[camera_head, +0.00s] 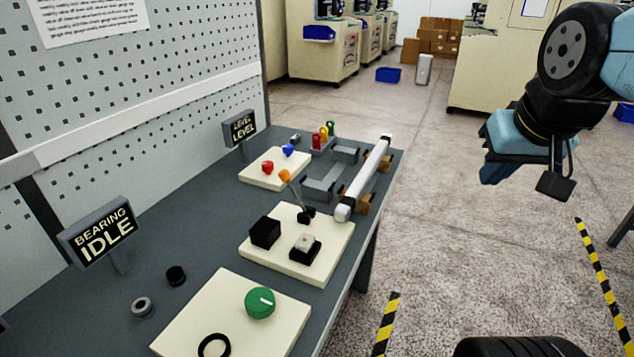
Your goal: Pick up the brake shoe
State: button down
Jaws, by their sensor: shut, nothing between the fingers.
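No part on the bench is clearly recognisable as the brake shoe. Small candidates are a black block (265,233) on the middle cream board, a short black cylinder (176,275) and a grey ring (142,307) lying on the bench top. A black ring (214,346) lies on the near cream board. My gripper (556,186) hangs at the right, above the floor and well away from the bench. It points down, shut and empty.
The dark bench (205,225) carries a near board (190,325) with a green knob (260,303), and a middle board (325,265) with a lever and a switch. A white roller (362,182) lies along the bench's right edge. A pegboard (170,90) stands behind.

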aim_at(304, 244)
jog(key=u, duration=0.8)
jog(key=k, duration=1.7)
jog(key=z, duration=0.35)
jog(key=i, duration=1.05)
jog(key=u, duration=0.1)
